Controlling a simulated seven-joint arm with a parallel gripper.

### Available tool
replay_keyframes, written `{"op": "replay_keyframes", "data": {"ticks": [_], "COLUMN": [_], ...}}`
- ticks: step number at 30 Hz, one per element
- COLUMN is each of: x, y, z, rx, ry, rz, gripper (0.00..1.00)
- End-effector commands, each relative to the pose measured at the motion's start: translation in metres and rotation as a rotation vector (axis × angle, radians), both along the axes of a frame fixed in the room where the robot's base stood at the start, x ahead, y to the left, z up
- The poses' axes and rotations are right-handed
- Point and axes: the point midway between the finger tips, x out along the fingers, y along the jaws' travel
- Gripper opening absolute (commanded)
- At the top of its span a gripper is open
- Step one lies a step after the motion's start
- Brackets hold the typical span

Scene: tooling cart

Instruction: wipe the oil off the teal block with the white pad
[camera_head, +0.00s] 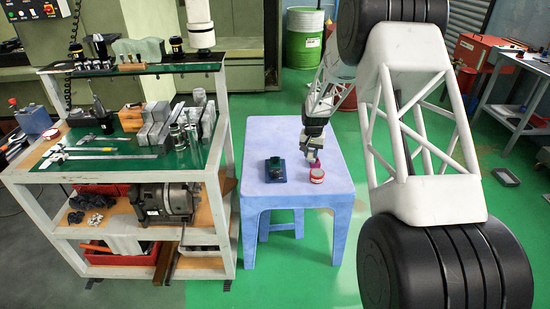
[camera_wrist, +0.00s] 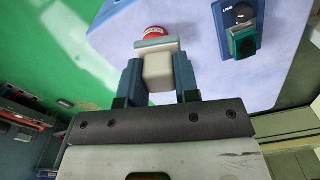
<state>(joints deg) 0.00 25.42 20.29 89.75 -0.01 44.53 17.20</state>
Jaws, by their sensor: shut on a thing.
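My gripper (camera_wrist: 158,80) is shut on the white pad (camera_wrist: 157,65), a pale block with a wider, flat far end, held between two blue fingers. In the head view my gripper (camera_head: 312,157) is over the right half of the blue table, and the pad is hard to make out. The teal block (camera_wrist: 243,42) sits on a dark blue base at the upper right of the wrist view, apart from the pad. In the head view the teal block (camera_head: 275,165) is left of my gripper. I cannot make out the oil on it.
A red-and-white round tin (camera_head: 317,174) stands on the blue table (camera_head: 265,133), close to my gripper; its red top (camera_wrist: 155,33) shows just beyond the pad. A black knob (camera_wrist: 241,14) is on the block's base. A loaded tool cart (camera_head: 228,150) stands left. The table's front is clear.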

Motion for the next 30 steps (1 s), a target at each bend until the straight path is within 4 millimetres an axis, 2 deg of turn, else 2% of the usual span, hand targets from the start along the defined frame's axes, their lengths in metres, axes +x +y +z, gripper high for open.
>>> {"op": "replay_keyframes", "data": {"ticks": [8,14,20,30], "x": [0.004,0.019,0.045,0.094], "y": [0.003,0.013,0.031,0.072], "z": [-0.001,-0.005,-0.012,-0.028], "rx": [0.0,0.0,0.0,0.0], "ry": [0.0,0.001,0.001,0.001], "rz": [0.001,0.001,0.002,0.002], "gripper": [0.1,0.1,0.1,0.1]}}
